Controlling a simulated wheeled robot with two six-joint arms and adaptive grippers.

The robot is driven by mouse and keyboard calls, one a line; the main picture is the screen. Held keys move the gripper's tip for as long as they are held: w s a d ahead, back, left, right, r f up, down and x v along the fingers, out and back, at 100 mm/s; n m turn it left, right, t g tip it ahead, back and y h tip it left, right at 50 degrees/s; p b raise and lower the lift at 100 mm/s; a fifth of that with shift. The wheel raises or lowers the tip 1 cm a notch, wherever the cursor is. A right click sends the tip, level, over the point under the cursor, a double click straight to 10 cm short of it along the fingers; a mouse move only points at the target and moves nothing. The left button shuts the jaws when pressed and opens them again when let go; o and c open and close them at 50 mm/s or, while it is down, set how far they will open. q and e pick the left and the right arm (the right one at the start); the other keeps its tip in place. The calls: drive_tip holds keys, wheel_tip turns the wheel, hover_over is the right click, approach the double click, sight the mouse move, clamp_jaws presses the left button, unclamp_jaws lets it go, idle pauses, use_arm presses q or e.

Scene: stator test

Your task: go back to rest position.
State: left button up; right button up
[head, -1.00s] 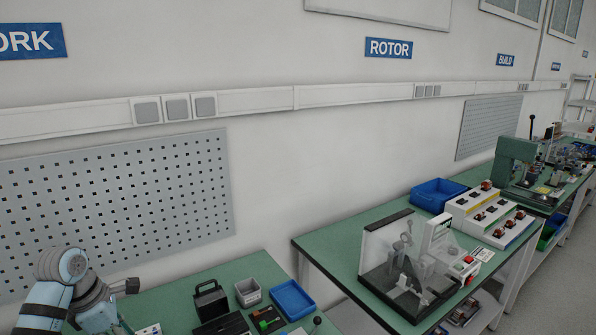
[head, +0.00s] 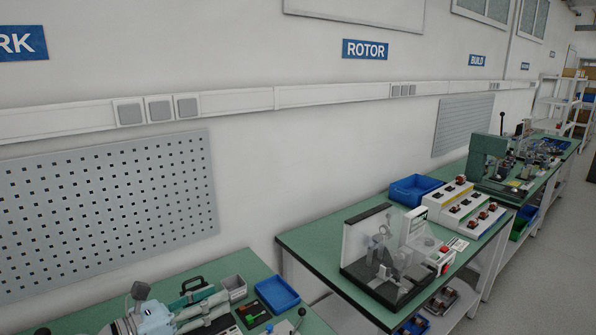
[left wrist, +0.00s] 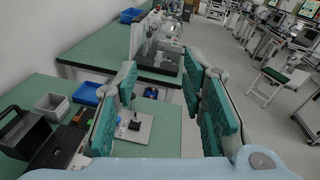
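My left gripper (head: 222,311) shows at the bottom left of the head view, over the near green bench. Its fingers point to the right. In the left wrist view its two teal-padded fingers (left wrist: 163,75) stand wide apart with nothing between them. The bench and a small black stand on a light plate (left wrist: 135,125) show through the gap, below the fingers. My right gripper is in neither view.
On the near bench (head: 90,318) are a grey bin (head: 234,287), a blue tray (head: 277,294) and a black carrier (left wrist: 22,133). A second bench (head: 310,255) carries a clear-guarded machine (head: 385,255) and a blue bin (head: 414,189). Floor (head: 560,235) is open at right.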

use_arm(q)
drive_tip(key=s+a+r+n+t+y, duration=0.3)
drive_tip(key=a+r+n+t+y, duration=0.25)
drive_tip(key=n+t, duration=0.8)
drive_tip(key=s+a+f+n+g+y, duration=0.3)
drive_tip(key=a+f+n+g+y, duration=0.25)
drive_tip(key=n, duration=0.55)
drive_tip(key=s+a+f+n+g+y, duration=0.35)
drive_tip(key=f+n+y, duration=0.35)
drive_tip(key=n, duration=0.4)
drive_tip(key=s+d+f+n+g+h, duration=0.35)
drive_tip(key=s+f+g, duration=0.25)
drive_tip(key=s+f, duration=0.45)
drive_tip(key=s+d+f+n+g+h, duration=0.25)
drive_tip(key=s+d+f+g, duration=0.35)
drive_tip(key=s+f, duration=0.4)
drive_tip(key=s+a+f+n+g+y+b, duration=0.1)
drive_tip(key=a+f+b, duration=0.15)
drive_tip(key=f, duration=0.75)
drive_tip(key=s+a+f+g+b, duration=0.1)
drive_tip(key=f+b, duration=0.2)
drive_tip(key=f, duration=0.8)
drive_tip(key=s+f+g+b, duration=0.1)
drive_tip(key=s+f+b, duration=0.3)
drive_tip(key=s+f, duration=1.1)
wheel_tip(320, 180, down, 4)
drive_tip(key=shift+a+r, duration=0.15)
drive_tip(key=shift+a, duration=0.15)
